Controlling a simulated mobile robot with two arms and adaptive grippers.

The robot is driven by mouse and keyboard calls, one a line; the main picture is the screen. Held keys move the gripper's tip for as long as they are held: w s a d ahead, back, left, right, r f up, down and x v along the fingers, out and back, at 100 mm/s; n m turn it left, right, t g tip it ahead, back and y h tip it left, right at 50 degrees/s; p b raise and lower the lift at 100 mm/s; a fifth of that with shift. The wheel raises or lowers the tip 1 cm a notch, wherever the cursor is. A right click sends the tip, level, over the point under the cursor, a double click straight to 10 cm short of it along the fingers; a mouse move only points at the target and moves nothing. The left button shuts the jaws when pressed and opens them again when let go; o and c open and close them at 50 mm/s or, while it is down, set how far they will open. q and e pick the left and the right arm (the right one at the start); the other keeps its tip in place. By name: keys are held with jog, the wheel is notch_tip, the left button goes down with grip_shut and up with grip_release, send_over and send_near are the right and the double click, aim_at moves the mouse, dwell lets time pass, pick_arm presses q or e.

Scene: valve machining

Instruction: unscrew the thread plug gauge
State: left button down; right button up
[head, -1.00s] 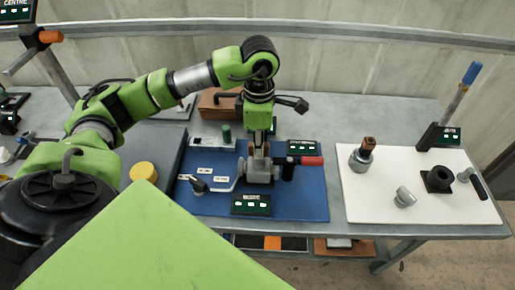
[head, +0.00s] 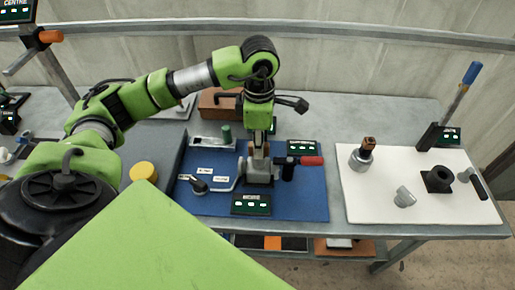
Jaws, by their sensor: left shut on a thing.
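My left gripper (head: 258,151) comes down from above over a grey metal valve body (head: 260,174) held in a fixture on the blue mat. Its fingers are shut on a slim upright piece at the top of the body, which I take for the thread plug gauge. The fingers hide most of it, and I cannot see its thread or how deep it sits. My right gripper is not in view.
The blue mat (head: 310,205) also holds a green-topped part (head: 226,134), a red-handled tool (head: 310,161) and small display signs (head: 250,204). A white board (head: 365,205) on the right carries several metal parts. A yellow round object (head: 143,171) is at the left.

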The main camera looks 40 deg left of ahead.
pick_arm(q)
jog(key=shift+n, duration=2.3)
jog(key=n, duration=0.2)
jog(key=shift+n+b, duration=0.3)
jog(key=shift+n, duration=1)
jog(key=n, duration=0.4)
jog(key=shift+r+n, duration=0.1)
jog(key=shift+n, duration=0.2)
